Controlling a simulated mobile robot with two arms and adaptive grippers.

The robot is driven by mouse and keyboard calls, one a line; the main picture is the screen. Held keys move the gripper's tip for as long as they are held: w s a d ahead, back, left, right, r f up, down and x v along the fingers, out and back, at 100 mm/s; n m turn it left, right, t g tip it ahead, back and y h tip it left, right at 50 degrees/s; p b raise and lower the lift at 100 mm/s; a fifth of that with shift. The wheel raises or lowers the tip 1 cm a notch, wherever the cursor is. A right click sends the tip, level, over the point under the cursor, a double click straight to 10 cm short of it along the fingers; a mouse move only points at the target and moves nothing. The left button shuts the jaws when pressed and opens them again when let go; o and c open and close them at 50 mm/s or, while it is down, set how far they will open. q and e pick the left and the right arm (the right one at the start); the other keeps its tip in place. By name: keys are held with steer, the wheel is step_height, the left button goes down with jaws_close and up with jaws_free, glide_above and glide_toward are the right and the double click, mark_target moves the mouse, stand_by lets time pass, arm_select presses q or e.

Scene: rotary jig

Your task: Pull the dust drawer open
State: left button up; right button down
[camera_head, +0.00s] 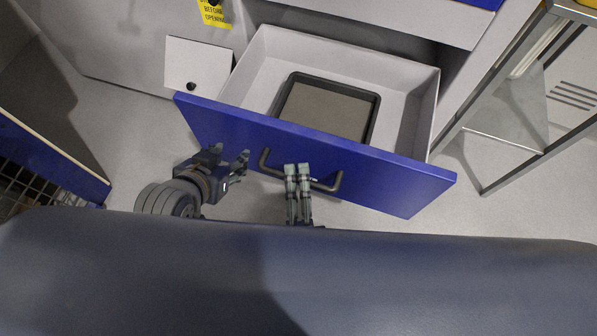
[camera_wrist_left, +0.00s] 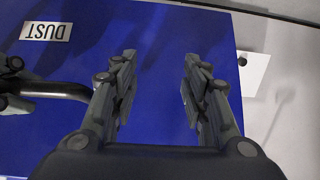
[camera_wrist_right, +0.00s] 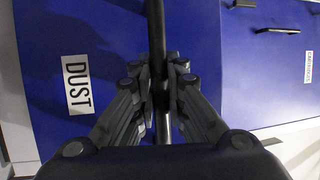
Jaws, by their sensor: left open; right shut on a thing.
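The dust drawer (camera_head: 410,188) has a blue front and a white box, and stands pulled out from the cabinet. Inside it lies a dark-rimmed tray (camera_head: 325,106). A dark bar handle (camera_head: 264,160) crosses its front. My right gripper (camera_head: 298,170) is shut on this handle near its middle; the handle runs between its fingers in the right wrist view (camera_wrist_right: 156,45). My left gripper (camera_head: 243,165) is open and empty in front of the drawer's left part, left of the handle. The DUST label shows in the left wrist view (camera_wrist_left: 46,32) and the right wrist view (camera_wrist_right: 77,85).
A small white panel (camera_head: 195,68) with a dark hole stands left of the drawer. A metal frame (camera_head: 520,140) stands at the right. A blue-edged wire basket or rack (camera_head: 50,160) is at the left. Grey floor (camera_head: 140,135) is clear between.

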steer(key=c, duration=1.6)
jaws_free()
steer(key=a+v, duration=0.1)
steer(key=v, duration=0.6)
steer(key=shift+s+d, duration=0.25)
steer(key=shift+d, duration=0.2)
steer(key=shift+f, duration=0.1)
